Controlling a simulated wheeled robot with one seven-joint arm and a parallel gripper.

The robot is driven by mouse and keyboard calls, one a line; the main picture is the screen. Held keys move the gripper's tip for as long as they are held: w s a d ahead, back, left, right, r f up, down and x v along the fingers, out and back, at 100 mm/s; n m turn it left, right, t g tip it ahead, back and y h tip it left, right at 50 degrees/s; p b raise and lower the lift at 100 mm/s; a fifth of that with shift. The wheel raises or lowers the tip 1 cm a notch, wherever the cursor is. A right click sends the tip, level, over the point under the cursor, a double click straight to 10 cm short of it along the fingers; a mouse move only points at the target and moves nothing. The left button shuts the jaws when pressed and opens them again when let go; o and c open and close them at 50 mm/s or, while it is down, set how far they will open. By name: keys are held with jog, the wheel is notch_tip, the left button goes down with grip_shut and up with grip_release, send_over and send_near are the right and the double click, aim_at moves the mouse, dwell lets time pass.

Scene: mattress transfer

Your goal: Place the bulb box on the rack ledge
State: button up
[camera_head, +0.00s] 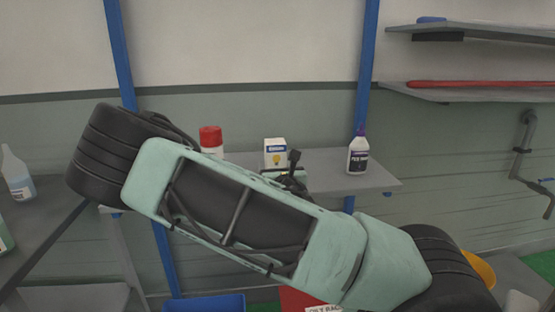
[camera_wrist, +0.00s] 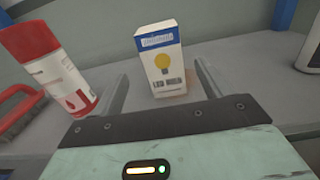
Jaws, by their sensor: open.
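The bulb box (camera_head: 275,150), white with a blue band and a yellow bulb picture, stands upright on the grey rack ledge (camera_head: 325,160) between the blue posts. In the wrist view the bulb box (camera_wrist: 161,52) is just ahead of and partly between my two fingers. My gripper (camera_wrist: 160,75) is open, with a finger on each side of the box and a gap visible on both sides. In the head view my gripper (camera_head: 291,172) is small and partly hidden by my arm, in front of the box.
A red-handled brush (camera_wrist: 18,103) lies left of the can. Higher shelves (camera_head: 470,95) are at right. The ledge between box and bottle looks clear.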

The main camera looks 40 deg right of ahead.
jog(key=shift+s+a+r+p, duration=0.4)
jog(key=shift+a+r+p, duration=0.1)
jog(key=shift+p, duration=1.9)
jog(key=p, duration=0.1)
jog(key=s+p, duration=0.1)
jog(key=p, duration=0.1)
jog(key=shift+s+a+f, duration=0.2)
jog(key=shift+s+f, duration=0.05)
jog(key=shift+f, duration=0.1)
